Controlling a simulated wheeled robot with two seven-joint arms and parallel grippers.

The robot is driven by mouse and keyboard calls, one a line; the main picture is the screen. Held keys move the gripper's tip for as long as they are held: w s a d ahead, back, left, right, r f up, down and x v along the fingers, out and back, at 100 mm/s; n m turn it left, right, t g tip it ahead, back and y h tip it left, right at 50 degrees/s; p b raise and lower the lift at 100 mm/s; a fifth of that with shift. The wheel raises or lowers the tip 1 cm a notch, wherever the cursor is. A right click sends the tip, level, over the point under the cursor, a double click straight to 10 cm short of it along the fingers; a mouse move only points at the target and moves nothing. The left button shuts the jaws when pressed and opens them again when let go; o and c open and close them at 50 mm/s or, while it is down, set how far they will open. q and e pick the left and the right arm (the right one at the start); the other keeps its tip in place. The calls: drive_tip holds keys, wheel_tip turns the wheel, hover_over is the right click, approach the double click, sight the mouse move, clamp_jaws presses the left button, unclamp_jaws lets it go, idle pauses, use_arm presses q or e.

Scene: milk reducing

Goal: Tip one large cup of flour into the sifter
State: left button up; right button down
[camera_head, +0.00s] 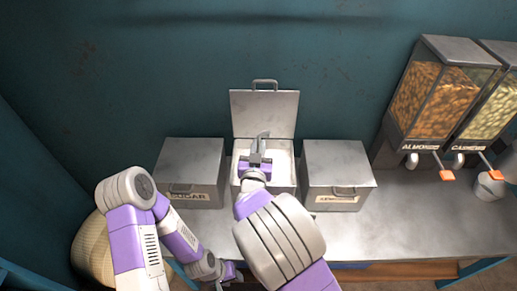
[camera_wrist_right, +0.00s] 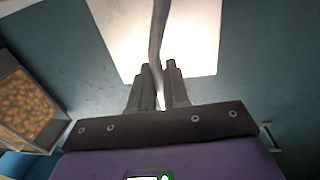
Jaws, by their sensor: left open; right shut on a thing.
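My right gripper (camera_head: 257,161) is over the open middle metal bin (camera_head: 284,187), whose lid stands raised behind it. White flour (camera_head: 282,160) shows inside. The gripper is shut on a thin grey metal handle (camera_head: 263,141). In the right wrist view this handle (camera_wrist_right: 157,38) runs up from between the fingers (camera_wrist_right: 160,88). The cup it may belong to is hidden, so I cannot tell what it holds. My left gripper (camera_head: 226,277) is low in the head view, open and partly cut off by the frame edge. I cannot make out a sifter.
A closed sugar bin (camera_head: 193,152) stands left of the open one, and another closed bin (camera_head: 337,163) stands right. Almond (camera_head: 433,95) and cashew (camera_head: 487,108) dispensers are at the right. A beige ribbed object (camera_head: 93,250) sits lower left. The counter (camera_head: 400,215) is clear at front right.

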drive_tip(key=shift+r+p, duration=3)
drive_tip(key=shift+r, duration=1.35)
drive_tip(key=shift+f, duration=0.15)
